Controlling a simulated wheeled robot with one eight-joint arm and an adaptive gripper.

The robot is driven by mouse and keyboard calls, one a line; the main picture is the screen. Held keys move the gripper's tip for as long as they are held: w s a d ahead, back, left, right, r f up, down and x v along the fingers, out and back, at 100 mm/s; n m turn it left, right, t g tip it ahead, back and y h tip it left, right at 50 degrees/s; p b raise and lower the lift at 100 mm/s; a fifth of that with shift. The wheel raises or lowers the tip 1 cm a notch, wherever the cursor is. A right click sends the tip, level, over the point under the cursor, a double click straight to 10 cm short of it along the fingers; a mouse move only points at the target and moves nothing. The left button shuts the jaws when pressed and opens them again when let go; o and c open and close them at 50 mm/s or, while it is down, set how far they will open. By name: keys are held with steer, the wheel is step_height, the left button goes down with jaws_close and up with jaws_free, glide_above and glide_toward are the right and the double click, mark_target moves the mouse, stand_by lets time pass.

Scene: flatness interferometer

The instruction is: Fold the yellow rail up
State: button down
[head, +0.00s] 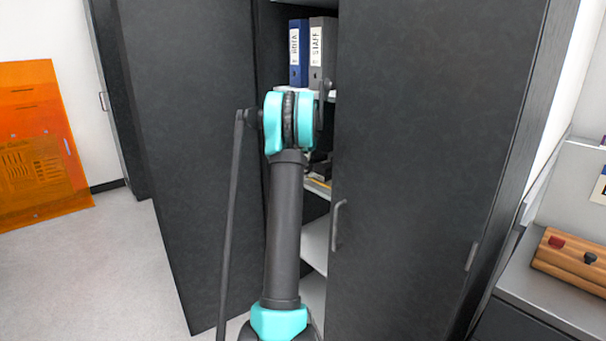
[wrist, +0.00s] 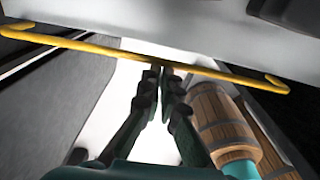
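The yellow rail (wrist: 95,46) runs across the upper part of the wrist view, with bent ends, below a pale grey surface (wrist: 150,18). My gripper (wrist: 162,70) reaches up to the middle of the rail. Its dark fingertips are drawn together at the rail and cover a short piece of it, so it looks closed on the rail. In the head view my arm reaches into the gap between the dark cabinet doors, and the gripper is hidden. A small yellow strip (head: 318,185) shows at a shelf there; I cannot tell whether it is the rail.
A dark door (head: 430,150) stands close on the right of my arm, and another dark panel (head: 190,150) on the left. Binders (head: 316,55) stand on an upper shelf. A wooden barrel-like thing (wrist: 222,115) is right of the fingers. Open floor (head: 90,270) lies left.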

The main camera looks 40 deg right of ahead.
steer(key=shift+s+d, duration=0.15)
steer(key=shift+d, duration=0.5)
steer(key=a+f+t+h, duration=0.1)
steer(key=a+f+h, duration=0.8)
steer(key=f+h, duration=0.35)
steer(key=s+v, duration=0.1)
steer(key=v, duration=0.9)
steer(key=s+a+m+t+y, duration=0.1)
steer(key=s+a+m+y, duration=0.3)
steer(key=s+a+m, duration=0.3)
steer(key=shift+s+a+f+t, duration=0.3)
steer(key=shift+s+a, duration=0.15)
steer(key=shift+a, duration=1.55)
